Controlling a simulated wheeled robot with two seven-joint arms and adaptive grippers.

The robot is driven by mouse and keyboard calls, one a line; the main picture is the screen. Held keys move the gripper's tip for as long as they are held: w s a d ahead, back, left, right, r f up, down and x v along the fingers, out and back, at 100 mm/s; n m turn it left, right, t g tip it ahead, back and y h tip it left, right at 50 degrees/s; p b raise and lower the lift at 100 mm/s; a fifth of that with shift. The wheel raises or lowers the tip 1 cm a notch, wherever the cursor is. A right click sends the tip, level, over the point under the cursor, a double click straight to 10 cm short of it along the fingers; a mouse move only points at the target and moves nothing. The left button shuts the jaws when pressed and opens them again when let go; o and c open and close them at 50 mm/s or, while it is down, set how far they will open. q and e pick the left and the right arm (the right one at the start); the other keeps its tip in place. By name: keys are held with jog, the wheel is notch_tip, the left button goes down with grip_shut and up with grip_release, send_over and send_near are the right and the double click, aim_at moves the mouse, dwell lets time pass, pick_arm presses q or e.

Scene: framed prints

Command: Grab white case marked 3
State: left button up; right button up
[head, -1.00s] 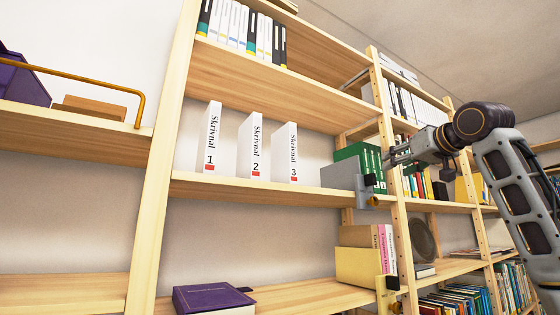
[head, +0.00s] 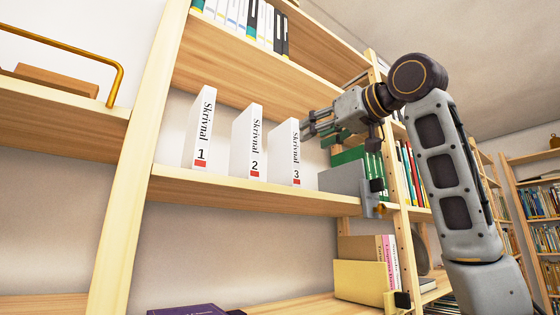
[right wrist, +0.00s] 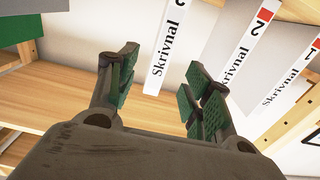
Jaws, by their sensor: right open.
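The white case marked 3 (head: 284,153) stands upright on the middle shelf (head: 250,191), rightmost of three white Skrivnal cases. My right gripper (head: 310,128) is open and empty, with its fingertips by the upper right of case 3. I cannot tell whether a finger touches the case. My left gripper is not in view.
Case 2 (head: 247,143) and case 1 (head: 200,128) stand to the left of case 3, with gaps between. The shelf above (head: 250,75) overhangs the cases.

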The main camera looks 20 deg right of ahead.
aim_at(297, 144)
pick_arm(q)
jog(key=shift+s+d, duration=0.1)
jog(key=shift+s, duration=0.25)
pick_arm(e)
jog(key=shift+p+x, duration=1.3)
jog(key=shift+x, duration=3.05)
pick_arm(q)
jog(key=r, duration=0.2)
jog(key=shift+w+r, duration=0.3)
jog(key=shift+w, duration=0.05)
pick_arm(e)
jog(key=shift+f, duration=0.1)
jog(key=shift+p+x, duration=0.7)
jog(key=shift+x, duration=0.55)
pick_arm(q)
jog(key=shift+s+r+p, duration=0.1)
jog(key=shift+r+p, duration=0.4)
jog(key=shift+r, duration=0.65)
pick_arm(e)
jog(key=shift+x, duration=1.35)
jog(key=shift+s+a+f, duration=0.1)
jog(key=shift+f, duration=0.05)
grip_shut()
